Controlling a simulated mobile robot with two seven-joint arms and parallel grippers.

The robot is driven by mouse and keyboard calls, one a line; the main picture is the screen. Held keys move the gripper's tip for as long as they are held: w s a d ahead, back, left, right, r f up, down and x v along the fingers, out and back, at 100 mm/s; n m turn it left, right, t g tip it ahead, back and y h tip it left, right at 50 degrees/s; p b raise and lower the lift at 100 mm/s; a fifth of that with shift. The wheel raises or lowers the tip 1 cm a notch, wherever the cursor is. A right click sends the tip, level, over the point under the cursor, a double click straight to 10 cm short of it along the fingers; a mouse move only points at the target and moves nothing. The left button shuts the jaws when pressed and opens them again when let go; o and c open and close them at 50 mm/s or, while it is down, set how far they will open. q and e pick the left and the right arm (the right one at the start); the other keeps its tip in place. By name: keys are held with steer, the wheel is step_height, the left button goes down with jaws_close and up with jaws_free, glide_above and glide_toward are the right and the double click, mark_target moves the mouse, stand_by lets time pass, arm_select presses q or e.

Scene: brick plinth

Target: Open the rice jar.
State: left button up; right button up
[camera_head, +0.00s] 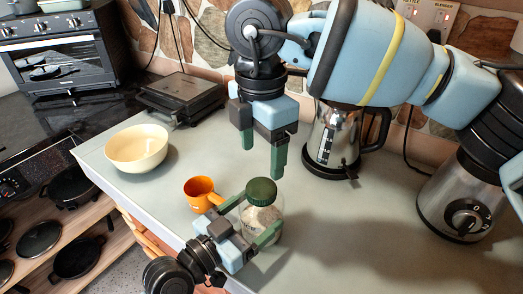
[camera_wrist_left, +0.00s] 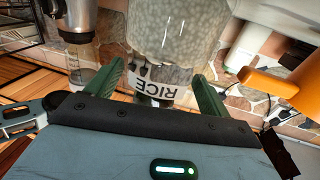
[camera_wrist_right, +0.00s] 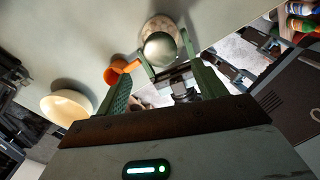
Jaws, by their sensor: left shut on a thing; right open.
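The rice jar (camera_head: 268,222) is clear glass with a dark green lid (camera_head: 261,190) on top, and stands upright near the counter's front edge. My left gripper (camera_head: 254,219) is shut on the jar's body from the front left. In the left wrist view the jar (camera_wrist_left: 175,40) shows upside down, its RICE label (camera_wrist_left: 155,90) between the fingers. My right gripper (camera_head: 263,158) is open and empty above the lid, its fingers pointing down. In the right wrist view the lid (camera_wrist_right: 160,48) lies beyond the open fingers, apart from them.
An orange mug (camera_head: 199,193) stands close left of the jar, beside my left gripper. A cream bowl (camera_head: 136,148) is farther left. The counter (camera_head: 350,235) right of the jar is clear.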

mark_target(261, 188)
steer(key=shift+f, duration=3.95)
